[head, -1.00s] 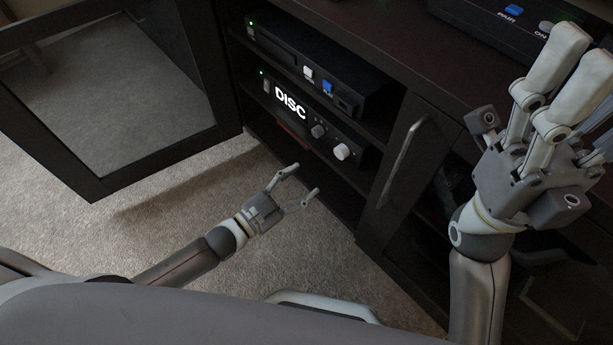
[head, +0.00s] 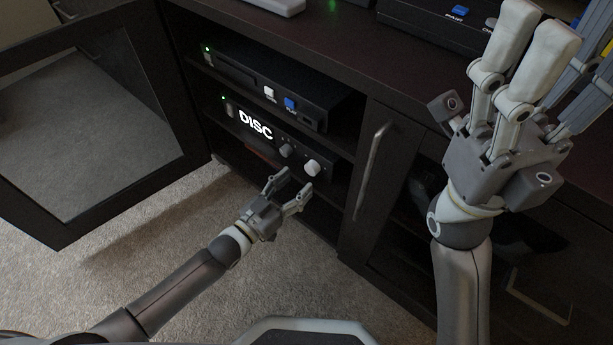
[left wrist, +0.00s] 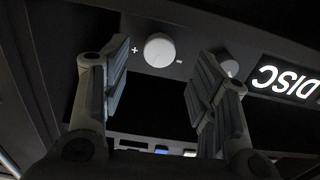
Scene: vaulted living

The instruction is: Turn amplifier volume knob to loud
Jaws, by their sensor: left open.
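The amplifier (head: 231,116) with a lit DISC display sits on the cabinet's middle shelf. Its white round knob (head: 312,168) is at the right of the front; a darker knob (head: 287,150) is beside it. In the left wrist view the white knob (left wrist: 160,50) has a plus mark on its left and a minus on its right. My left gripper (head: 291,183) is open and empty before the amplifier. In its wrist view the white knob appears between the two fingers, without visible contact. My right gripper (head: 520,105) is raised at the right, fingers up; its opening is unclear.
A player with a white and a blue button (head: 240,75) is on the shelf above. The open glass door (head: 85,125) stands left; a closed door with a metal handle (head: 372,170) is right of the amplifier. Carpet (head: 150,250) lies clear below.

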